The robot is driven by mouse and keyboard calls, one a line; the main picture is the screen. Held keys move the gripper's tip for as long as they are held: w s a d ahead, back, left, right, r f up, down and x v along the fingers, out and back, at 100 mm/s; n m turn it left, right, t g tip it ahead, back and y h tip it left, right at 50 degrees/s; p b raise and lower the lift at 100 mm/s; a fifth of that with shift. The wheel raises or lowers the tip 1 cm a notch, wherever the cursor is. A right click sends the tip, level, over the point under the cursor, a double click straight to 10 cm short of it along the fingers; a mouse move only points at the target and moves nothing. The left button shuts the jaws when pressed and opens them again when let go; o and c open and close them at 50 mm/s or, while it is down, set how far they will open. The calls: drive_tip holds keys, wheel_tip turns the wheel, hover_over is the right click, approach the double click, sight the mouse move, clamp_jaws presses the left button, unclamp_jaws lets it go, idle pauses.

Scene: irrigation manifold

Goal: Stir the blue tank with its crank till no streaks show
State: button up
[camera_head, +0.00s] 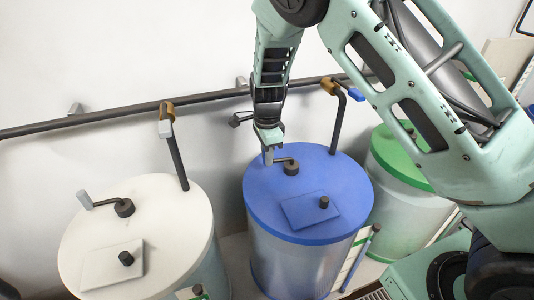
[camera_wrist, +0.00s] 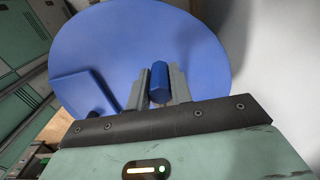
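The blue tank has a flat blue lid (camera_head: 265,205) and a cloudy, see-through body (camera_head: 290,265); I cannot make out streaks in it. Its crank (camera_head: 290,167) has a dark hub and a short arm pointing left on the lid. My gripper (camera_head: 268,152) is over the lid at the end of that arm. In the wrist view, the blue crank handle (camera_wrist: 159,80) stands between the two grey fingers of my gripper (camera_wrist: 160,88), which look closed against both its sides. The blue lid (camera_wrist: 115,45) lies below.
A white tank (camera_head: 180,215) with its own crank (camera_head: 123,207) stands at left. A green-lidded tank (camera_head: 400,160) stands at right, partly behind my arm. A dark pipe (camera_head: 95,118) runs along the wall, with a downpipe (camera_head: 338,125) at the blue lid's back. A hatch with a knob (camera_head: 305,210) sits on the blue lid.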

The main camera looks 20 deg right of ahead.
clamp_jaws()
